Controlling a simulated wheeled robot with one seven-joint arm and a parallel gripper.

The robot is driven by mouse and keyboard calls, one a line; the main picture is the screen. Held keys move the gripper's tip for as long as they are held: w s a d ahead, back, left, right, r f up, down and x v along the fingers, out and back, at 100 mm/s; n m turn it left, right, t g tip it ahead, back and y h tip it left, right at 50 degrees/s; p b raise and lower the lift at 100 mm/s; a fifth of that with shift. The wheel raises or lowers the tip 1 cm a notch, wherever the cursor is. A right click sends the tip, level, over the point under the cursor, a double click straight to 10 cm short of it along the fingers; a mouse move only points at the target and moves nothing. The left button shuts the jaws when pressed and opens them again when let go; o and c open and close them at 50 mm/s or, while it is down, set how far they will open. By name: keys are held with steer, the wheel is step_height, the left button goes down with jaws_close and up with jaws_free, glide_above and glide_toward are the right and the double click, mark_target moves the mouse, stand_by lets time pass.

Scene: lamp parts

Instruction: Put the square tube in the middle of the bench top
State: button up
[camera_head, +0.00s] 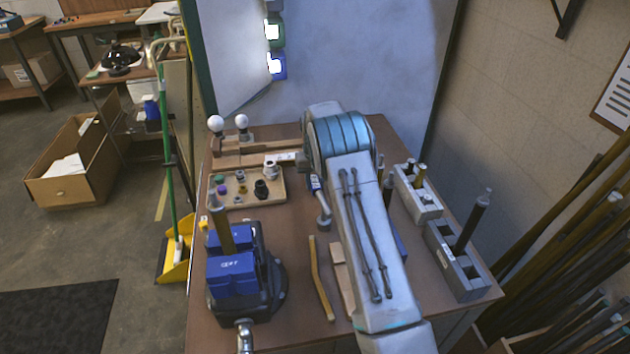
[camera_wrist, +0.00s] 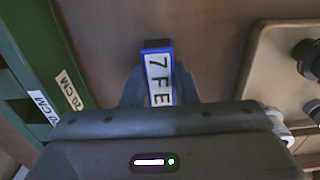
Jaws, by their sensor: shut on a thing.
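My gripper (camera_wrist: 158,88) is shut on a blue, square-sided piece (camera_wrist: 144,52), which looks like the square tube. A white label with dark marks like "7 FE" is on the side facing the wrist camera. The piece shows between the two dark fingers, over the brown bench top; whether it touches the bench cannot be told. In the head view my arm hides most of the gripper and its hold. The brown bench top (camera_head: 290,240) shows in the head view, its middle partly covered by my arm.
A parts tray (camera_head: 275,200) lies left of my arm, with a blue vise (camera_head: 232,275) in front of it. Grey racks (camera_head: 448,262) with upright tubes stand at the right. A yellowish bar (camera_head: 319,280) lies near the front. A green frame (camera_wrist: 52,45) is left in the wrist view.

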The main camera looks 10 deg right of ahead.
mark_target(315, 182)
steer(key=shift+f, duration=0.15)
steer(key=o, duration=1)
step_height(315, 182, up, 11)
steer(key=s+r, duration=0.9)
steer(key=r, duration=0.1)
steer(key=s+t, duration=0.3)
steer(key=s, duration=3)
steer(key=shift+r+b, duration=0.2)
steer(key=shift+b, duration=0.25)
